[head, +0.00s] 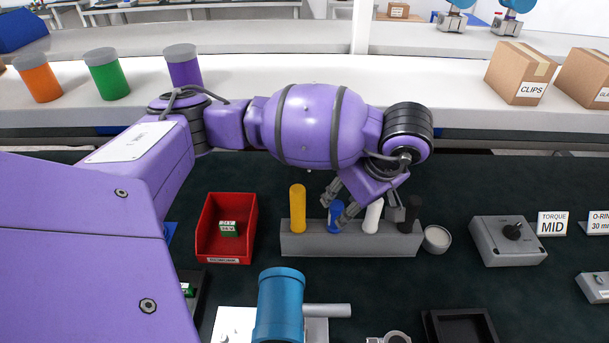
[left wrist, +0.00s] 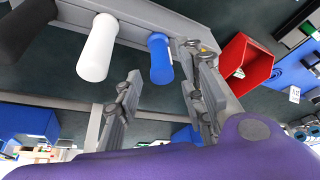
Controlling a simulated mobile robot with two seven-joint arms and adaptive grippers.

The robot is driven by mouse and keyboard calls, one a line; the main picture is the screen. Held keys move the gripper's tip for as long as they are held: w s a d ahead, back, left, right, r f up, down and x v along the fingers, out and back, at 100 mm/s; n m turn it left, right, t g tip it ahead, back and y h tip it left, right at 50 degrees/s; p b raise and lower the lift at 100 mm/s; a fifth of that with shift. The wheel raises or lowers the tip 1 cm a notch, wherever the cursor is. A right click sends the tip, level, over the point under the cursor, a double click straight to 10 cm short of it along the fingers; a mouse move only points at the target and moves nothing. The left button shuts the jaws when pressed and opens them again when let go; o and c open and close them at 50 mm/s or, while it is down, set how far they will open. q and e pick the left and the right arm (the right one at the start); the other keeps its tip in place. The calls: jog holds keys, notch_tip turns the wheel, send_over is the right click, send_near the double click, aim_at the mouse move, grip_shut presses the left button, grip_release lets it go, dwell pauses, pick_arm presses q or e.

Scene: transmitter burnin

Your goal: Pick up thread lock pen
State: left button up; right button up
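A grey rack (head: 350,244) on the dark mat holds upright pens: a yellow pen (head: 297,208), a blue pen (head: 334,217), a white pen (head: 373,215) and a black pen (head: 408,214). I can read no label on any of them, so I cannot tell by name which is the thread lock pen. My left gripper (head: 338,207) is open at the blue pen. In the left wrist view its two fingers stand apart, with the blue pen (left wrist: 161,60) in the gap between them and the white pen (left wrist: 97,48) outside. My right gripper is not in view.
A red bin (head: 210,248) with a small green-and-white box stands left of the rack. A small round cup (head: 436,239) touches or nearly touches its right end. A grey dial box (head: 508,240) is further right. A blue cylinder (head: 279,305) stands in front.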

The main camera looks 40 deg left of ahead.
aim_at(341, 211)
pick_arm(q)
jog(key=x, duration=0.7)
jog(key=shift+w+f+p, duration=0.15)
jog(key=shift+f+p, duration=0.2)
grip_shut()
